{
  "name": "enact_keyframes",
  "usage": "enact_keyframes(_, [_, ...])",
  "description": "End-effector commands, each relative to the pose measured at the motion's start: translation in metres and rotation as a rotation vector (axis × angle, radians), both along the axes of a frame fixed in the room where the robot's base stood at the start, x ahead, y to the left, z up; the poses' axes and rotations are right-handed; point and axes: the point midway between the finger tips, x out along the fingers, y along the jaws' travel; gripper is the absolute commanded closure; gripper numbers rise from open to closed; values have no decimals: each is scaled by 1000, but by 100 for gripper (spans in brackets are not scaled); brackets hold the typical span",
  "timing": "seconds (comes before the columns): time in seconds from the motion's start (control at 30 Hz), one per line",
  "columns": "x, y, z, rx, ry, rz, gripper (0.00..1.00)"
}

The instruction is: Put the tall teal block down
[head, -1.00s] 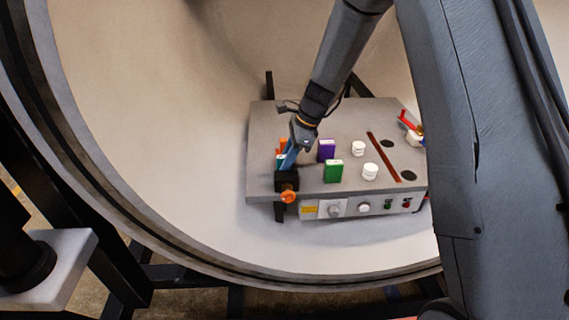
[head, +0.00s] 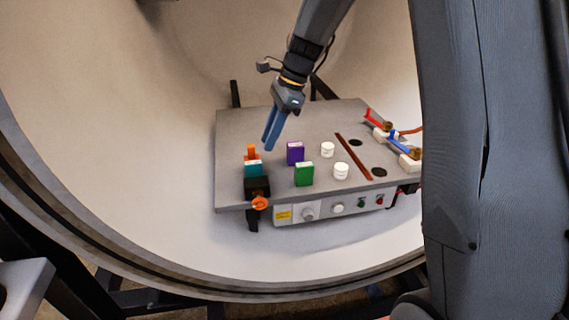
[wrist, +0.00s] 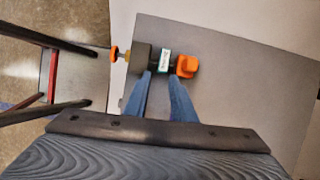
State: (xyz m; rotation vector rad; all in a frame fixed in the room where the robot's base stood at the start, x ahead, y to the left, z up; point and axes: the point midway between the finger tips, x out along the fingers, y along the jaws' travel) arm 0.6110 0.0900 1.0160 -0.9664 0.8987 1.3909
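The teal block (head: 253,170) stands at the left end of the grey panel box, with a pale label on top. It is between a black clamp (head: 257,187) with an orange knob and an orange piece (head: 251,152). In the wrist view the teal block (wrist: 164,60) shows just beyond my fingertips, label facing up. Whether the clamp grips it, I cannot tell. My gripper (head: 270,143) is above the panel, up and right of the block and apart from it. Its two blue fingers (wrist: 160,77) are spread with nothing between them.
The grey panel box (head: 235,135) sits inside a round pale chamber (head: 110,120). A purple block (head: 295,153), a green block (head: 304,174) and two white cylinders (head: 341,171) stand right of the clamp. Red and blue levers (head: 398,143) are at the right end.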

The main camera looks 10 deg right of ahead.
Motion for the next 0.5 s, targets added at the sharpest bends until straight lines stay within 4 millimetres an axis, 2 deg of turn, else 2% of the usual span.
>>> enact_keyframes(0.17, [-53, -24, -15, -104, -100, 285, 77])
enact_keyframes(0.4, [-158, -66, -44, -274, -256, 929, 77])
enact_keyframes(0.5, [-194, -77, -53, -316, -297, 1167, 77])
